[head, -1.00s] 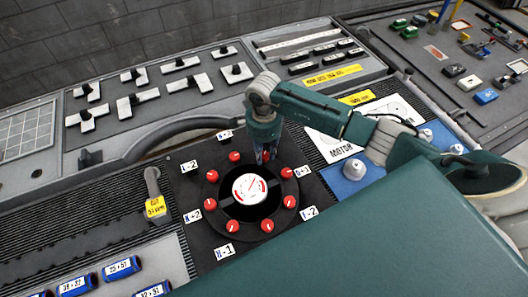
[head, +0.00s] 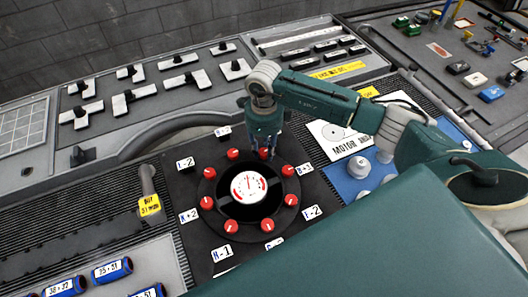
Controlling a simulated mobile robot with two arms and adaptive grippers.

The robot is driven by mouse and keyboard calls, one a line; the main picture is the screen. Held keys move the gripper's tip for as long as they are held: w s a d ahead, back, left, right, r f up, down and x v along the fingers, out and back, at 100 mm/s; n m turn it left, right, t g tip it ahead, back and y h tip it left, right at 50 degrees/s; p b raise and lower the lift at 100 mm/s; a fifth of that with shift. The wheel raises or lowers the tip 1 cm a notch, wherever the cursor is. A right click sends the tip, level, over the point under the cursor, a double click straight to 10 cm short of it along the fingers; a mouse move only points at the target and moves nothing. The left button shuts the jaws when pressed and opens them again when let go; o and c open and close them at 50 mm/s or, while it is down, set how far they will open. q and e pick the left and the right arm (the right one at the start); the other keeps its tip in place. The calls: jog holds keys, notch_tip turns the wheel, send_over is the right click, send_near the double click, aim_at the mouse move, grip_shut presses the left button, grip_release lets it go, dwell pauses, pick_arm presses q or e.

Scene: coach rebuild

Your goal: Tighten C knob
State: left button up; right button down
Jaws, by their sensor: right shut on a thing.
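A round black ring (head: 249,219) carries several red knobs around a white dial (head: 249,187) with red marks and a needle. Red knobs show at upper left (head: 233,154), right (head: 288,170) and bottom (head: 267,226). My right gripper (head: 266,154) points down at the top right of the ring, shut on a knob there that its fingers mostly hide. White labels stand around the ring; I cannot tell which knob is C. One label (head: 273,243) at the bottom is partly covered by my green body. My left gripper is not in view.
A curved grey handrail (head: 180,126) runs behind the knob panel. A yellow-tagged lever (head: 149,206) stands at left. Grey knobs sit on a blue plate (head: 342,183) at right, under my right arm. Blue labelled cylinders (head: 112,270) lie at lower left.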

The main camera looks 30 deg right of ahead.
aim_at(264, 151)
jog(key=m+b, duration=0.2)
jog(key=m, duration=0.3)
jog(key=shift+m, duration=0.3)
jog(key=shift+w+m+b, duration=0.1)
jog(key=shift+m+b, duration=0.7)
jog(key=shift+m, duration=1.4)
jog(key=shift+r, duration=0.1)
jog(key=c, duration=1.4)
grip_release()
notch_tip(264, 151, up, 12)
jog(key=shift+f, duration=0.1)
